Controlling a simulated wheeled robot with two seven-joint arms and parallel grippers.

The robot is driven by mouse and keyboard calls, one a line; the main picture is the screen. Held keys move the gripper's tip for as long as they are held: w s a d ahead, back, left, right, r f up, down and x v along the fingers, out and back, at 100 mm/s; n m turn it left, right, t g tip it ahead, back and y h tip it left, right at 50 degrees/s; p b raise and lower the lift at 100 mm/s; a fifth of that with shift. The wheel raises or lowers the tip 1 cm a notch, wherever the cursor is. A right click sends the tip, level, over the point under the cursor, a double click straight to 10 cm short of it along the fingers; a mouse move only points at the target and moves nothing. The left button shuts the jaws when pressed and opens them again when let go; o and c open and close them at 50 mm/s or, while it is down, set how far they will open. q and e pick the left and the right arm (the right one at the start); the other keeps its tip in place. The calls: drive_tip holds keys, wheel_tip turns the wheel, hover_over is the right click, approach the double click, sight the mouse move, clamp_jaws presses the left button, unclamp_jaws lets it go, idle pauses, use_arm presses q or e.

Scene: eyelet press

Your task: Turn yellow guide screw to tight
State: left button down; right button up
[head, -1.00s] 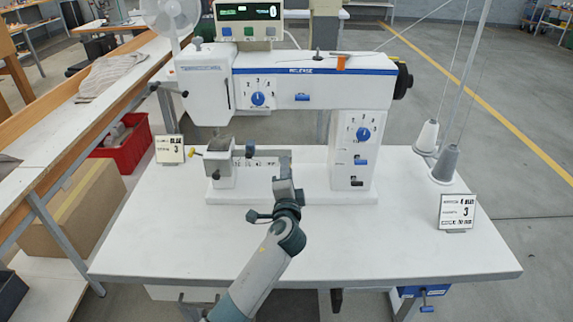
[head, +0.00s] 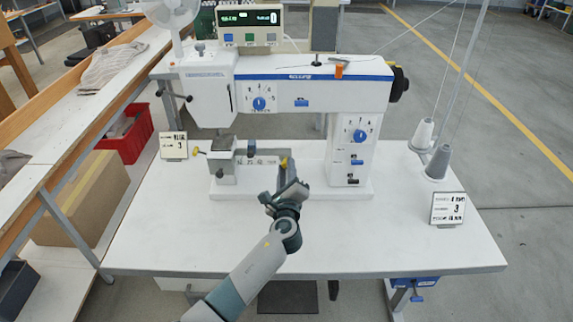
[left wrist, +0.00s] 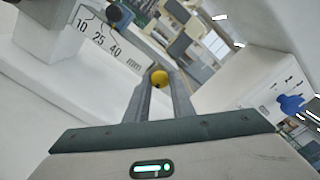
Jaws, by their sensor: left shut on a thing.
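The yellow guide screw (head: 284,161) shows as a small yellow spot at the right end of the guide scale, just behind my left gripper. In the left wrist view its round yellow head (left wrist: 159,78) sits between the fingertips. My left gripper (head: 285,177) is shut on it, its fingers pointing away toward the press. The guide scale (left wrist: 98,38), marked 10, 25, 40 mm, lies to the left in the left wrist view. No mark of the screw's tightness can be read. My right gripper is not in view.
The white press (head: 300,100) stands behind and above the gripper, with blue dials on it. A dark blue knob (head: 251,148) sits on the scale, and another yellow knob (head: 198,152) is at its left end. The white table (head: 400,230) is clear in front.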

use_arm(q)
drive_tip(key=m+p, duration=0.1)
drive_tip(key=m, duration=0.1)
drive_tip(key=shift+m, duration=0.3)
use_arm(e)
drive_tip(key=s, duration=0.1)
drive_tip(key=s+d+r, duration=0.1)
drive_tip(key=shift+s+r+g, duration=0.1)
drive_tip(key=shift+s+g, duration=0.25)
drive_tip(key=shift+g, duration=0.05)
use_arm(q)
drive_tip(key=shift+f, duration=0.1)
drive_tip(key=c, duration=1.6)
unclamp_jaws()
drive_tip(key=shift+o, duration=0.2)
drive_tip(key=shift+s, duration=0.1)
